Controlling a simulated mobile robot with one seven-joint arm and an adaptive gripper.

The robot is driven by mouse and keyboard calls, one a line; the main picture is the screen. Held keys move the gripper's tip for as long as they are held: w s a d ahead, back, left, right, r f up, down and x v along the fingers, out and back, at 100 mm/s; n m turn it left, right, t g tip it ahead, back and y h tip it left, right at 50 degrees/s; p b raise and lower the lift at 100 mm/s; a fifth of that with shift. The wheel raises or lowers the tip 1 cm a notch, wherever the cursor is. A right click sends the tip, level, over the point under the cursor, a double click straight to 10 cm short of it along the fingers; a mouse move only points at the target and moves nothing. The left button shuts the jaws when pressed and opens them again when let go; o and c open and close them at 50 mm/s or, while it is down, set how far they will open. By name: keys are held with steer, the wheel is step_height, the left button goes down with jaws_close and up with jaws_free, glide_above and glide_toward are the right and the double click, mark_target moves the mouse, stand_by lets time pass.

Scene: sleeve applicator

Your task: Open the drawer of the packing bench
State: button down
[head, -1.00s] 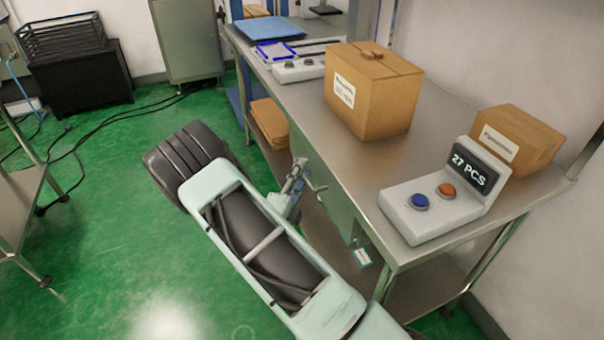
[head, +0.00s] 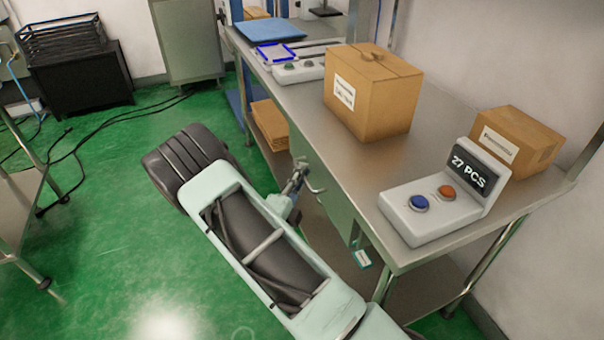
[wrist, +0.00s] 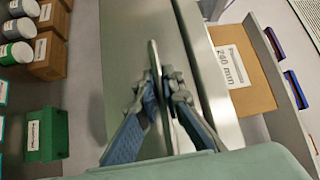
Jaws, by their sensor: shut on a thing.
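The packing bench (head: 290,110) is a long steel table. Its drawer front (head: 335,190) is a grey-green panel under the bench top; it also shows in the wrist view (wrist: 120,50). No drawer interior shows, and the front lies close under the bench edge. The handle (head: 314,184) is a thin metal bar on this front. My gripper (head: 297,180) is at the handle, below the bench's edge. In the wrist view its fingers (wrist: 162,80) are closed on the handle bar (wrist: 153,60), one on each side. The contact itself is partly hidden by the fingers.
A large carton (head: 370,95), a smaller carton (head: 520,140) and a counter box with buttons (head: 430,215) stand on the bench. A label (head: 362,258) hangs near the bench's lower front.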

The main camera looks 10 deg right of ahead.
steer(key=s+a, duration=0.2)
steer(key=a, duration=1.1)
steer(key=s+a+p, duration=0.1)
steer(key=s+a, duration=0.2)
steer(key=a, duration=1)
steer(key=shift+s+a, duration=0.2)
steer(key=c, duration=2.1)
jaws_free()
steer(key=v, duration=1.2)
